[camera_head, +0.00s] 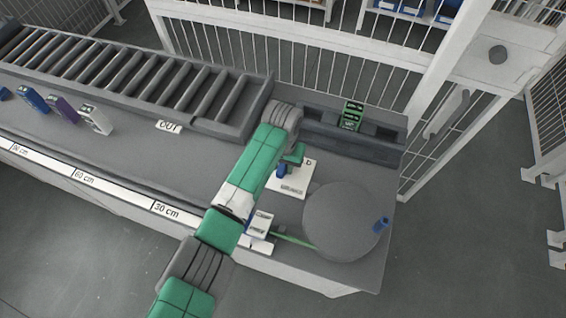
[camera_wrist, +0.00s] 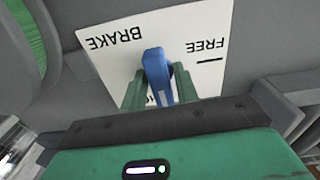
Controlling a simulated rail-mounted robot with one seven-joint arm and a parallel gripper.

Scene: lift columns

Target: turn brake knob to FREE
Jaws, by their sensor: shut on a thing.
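The brake knob (camera_wrist: 157,75) is a blue lever on a white plate (camera_wrist: 185,22) lettered BRAKE and FREE, which reads upside down in the wrist view. BRAKE is at left of the knob and FREE at right, with a short black mark below FREE. My gripper (camera_wrist: 160,88) has its green fingers shut on the knob, one on each side. The blue end lies between the two words, and I cannot tell its exact setting. In the head view the knob (camera_head: 282,171) shows beside my gripper (camera_head: 290,160), on the plate (camera_head: 292,188), partly hidden by my arm.
A grey round disc (camera_head: 340,215) with a blue peg (camera_head: 381,224) lies right of the plate. A green-labelled block (camera_head: 351,114) stands in the rear trough. A roller conveyor (camera_head: 130,75) and several small boxes (camera_head: 95,119) are at left. A white fence (camera_head: 300,45) runs behind.

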